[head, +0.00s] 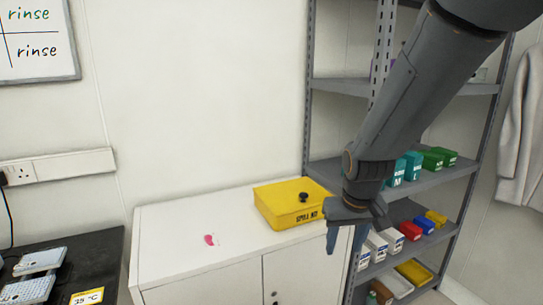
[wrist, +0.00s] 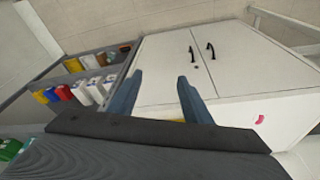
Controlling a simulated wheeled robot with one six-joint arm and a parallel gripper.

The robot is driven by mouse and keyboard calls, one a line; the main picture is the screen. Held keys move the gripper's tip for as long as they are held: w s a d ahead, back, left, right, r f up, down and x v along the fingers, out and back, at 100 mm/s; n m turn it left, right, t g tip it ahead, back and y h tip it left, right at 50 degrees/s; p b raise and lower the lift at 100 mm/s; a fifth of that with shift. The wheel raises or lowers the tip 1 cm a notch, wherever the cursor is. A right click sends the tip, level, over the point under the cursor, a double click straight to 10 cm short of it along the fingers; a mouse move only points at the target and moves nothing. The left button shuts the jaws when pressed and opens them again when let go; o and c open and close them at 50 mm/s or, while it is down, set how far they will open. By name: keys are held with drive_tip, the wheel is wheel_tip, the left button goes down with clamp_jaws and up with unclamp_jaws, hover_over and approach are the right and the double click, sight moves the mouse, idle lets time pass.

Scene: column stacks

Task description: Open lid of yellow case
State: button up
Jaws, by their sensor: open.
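The yellow case (head: 285,211) stands on the right part of the white cabinet's top in the head view. Its lid is down, with a black knob on top and dark lettering on its front. My gripper (head: 345,240) is to the right of the case, in front of the shelving, with its fingers pointing down. In the wrist view my gripper (wrist: 158,100) has its two blue-grey fingers apart with nothing held between them. Only a small sliver of yellow shows by the right finger there, so most of the case is hidden in that view.
The white cabinet (head: 165,248) has free room left of the case, with a small pink item (head: 210,240) on it. Grey shelving (head: 335,171) with several coloured boxes stands close on the right. A dark bench (head: 95,262) is at the lower left.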

drive_tip(key=s+d+f+g, duration=0.2)
drive_tip(key=s+f, duration=0.1)
drive_tip(key=s, duration=1)
drive_tip(key=n+t+y+b, duration=0.1)
drive_tip(key=t+y+b, duration=0.35)
drive_tip(key=t, duration=1.15)
approach(305, 199)
drive_tip(key=w+f+h+b, duration=0.1)
drive_tip(key=w+f, duration=0.1)
drive_tip(key=w, duration=0.1)
drive_tip(key=shift+w+a+r+n+t, duration=0.3)
drive_tip(key=shift+w+a+r, duration=0.05)
drive_tip(key=shift+a+r, duration=0.3)
drive_tip(key=shift+w+r, duration=0.1)
drive_tip(key=shift+w+a+p, duration=0.2)
drive_tip(key=shift+w+a, duration=0.1)
drive_tip(key=shift+w, duration=1)
drive_tip(key=shift+w+a+p, duration=0.2)
drive_tip(key=shift+w+a, duration=0.05)
drive_tip(key=shift+w, duration=1)
drive_tip(key=shift+w+a+p, duration=0.2)
drive_tip(key=shift+w+a, duration=0.1)
drive_tip(key=shift+w, duration=1)
clamp_jaws()
